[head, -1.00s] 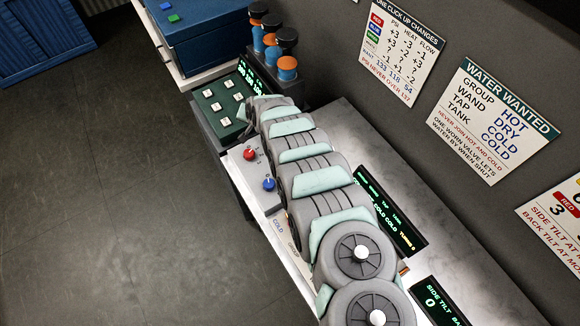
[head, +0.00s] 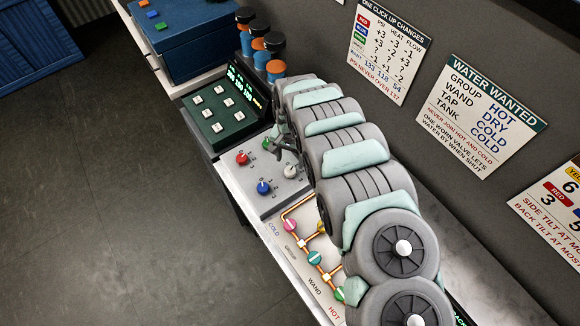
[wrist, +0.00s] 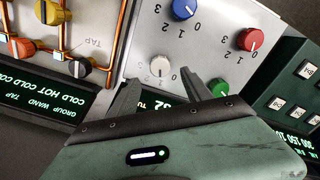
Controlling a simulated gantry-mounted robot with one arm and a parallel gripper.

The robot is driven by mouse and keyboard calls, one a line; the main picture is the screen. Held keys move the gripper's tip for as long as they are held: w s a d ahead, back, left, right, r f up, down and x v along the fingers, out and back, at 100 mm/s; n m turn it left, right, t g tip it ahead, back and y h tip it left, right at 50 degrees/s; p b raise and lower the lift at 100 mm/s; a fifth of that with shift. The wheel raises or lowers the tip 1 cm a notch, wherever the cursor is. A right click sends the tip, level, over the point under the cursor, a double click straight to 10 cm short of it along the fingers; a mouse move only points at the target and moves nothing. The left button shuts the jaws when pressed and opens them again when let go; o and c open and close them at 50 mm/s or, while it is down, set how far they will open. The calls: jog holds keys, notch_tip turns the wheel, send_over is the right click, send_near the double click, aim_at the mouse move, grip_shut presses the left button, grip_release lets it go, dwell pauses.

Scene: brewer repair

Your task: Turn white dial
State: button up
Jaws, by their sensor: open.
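The white dial (head: 290,171) sits on the grey dial panel (head: 262,203), right of the blue dial (head: 264,187). In the wrist view the white dial (wrist: 160,67) lies just beyond and between my two fingertips, with its pointer and some numbers beside it. My gripper (wrist: 161,80) is open and empty, its fingers spread on either side of the dial's line. In the head view my gripper (head: 283,147) hangs over the panel near the green dial (head: 267,143). I cannot tell its height above the panel.
A red dial (wrist: 250,39) and a green dial (wrist: 218,87) share the panel; the green one is close to my right finger. Copper pipes with coloured valves (head: 314,257) run beside it. A button box (head: 217,118) and orange-banded canisters (head: 262,50) stand behind.

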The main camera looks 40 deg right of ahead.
aim_at(290, 171)
notch_tip(290, 171, down, 6)
jog(key=shift+r, duration=0.15)
jog(key=shift+s+f, duration=0.1)
jog(key=shift+f, duration=0.2)
jog(key=shift+c, duration=0.4)
grip_shut()
dwell(0.4)
